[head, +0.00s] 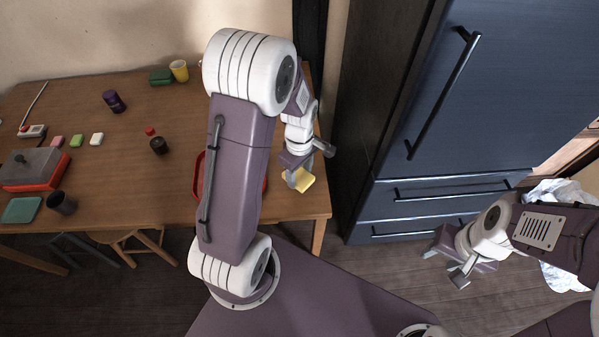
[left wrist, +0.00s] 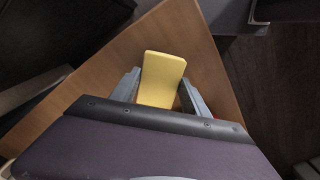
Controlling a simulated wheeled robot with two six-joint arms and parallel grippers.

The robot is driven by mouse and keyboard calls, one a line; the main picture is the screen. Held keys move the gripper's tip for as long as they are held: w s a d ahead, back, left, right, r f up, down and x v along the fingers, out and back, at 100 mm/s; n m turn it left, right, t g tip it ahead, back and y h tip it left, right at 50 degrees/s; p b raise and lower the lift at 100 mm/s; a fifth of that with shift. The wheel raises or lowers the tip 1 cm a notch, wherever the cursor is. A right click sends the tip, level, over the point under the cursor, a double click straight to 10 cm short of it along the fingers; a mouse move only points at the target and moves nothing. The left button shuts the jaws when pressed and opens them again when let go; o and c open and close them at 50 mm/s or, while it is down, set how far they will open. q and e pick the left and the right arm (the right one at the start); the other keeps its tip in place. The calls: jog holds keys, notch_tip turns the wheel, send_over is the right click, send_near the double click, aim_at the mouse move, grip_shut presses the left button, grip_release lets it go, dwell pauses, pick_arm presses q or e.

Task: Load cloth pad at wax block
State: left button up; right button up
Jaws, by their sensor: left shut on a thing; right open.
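My left gripper (head: 297,180) is shut on a flat yellow pad (head: 305,184), which looks like the cloth pad. It is above the right end of the wooden table. In the left wrist view the yellow pad (left wrist: 162,78) sits between the two fingers and sticks out past them. I cannot tell for sure which thing is the wax block; small pink (head: 57,141), green (head: 77,140) and white (head: 97,139) blocks lie in a row at the table's left. My right gripper (head: 450,264) is open and empty, off the table at the right.
A red tray (head: 198,178) is mostly hidden behind my left arm. A dark bottle (head: 157,145), purple can (head: 114,101), yellow cup (head: 180,70), green box (head: 160,76), dark cup (head: 62,202) and grey-lidded red box (head: 30,168) stand on the table. A blue cabinet (head: 510,100) stands to the right.

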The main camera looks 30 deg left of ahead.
aim_at(299, 176)
dwell(0.3)
pick_arm(q)
notch_tip(299, 176, up, 7)
jog(key=p, duration=0.7)
dwell(0.5)
jog(key=d+r+m+p, duration=0.1)
jog(key=m, duration=0.4)
jog(key=d+r+m, duration=0.1)
jog(key=m, duration=0.4)
jog(key=d+r+m+p, duration=0.1)
jog(key=r+m, duration=0.1)
jog(key=m, duration=0.3)
jog(key=shift+d+p, duration=0.25)
jog(key=shift+p, duration=0.1)
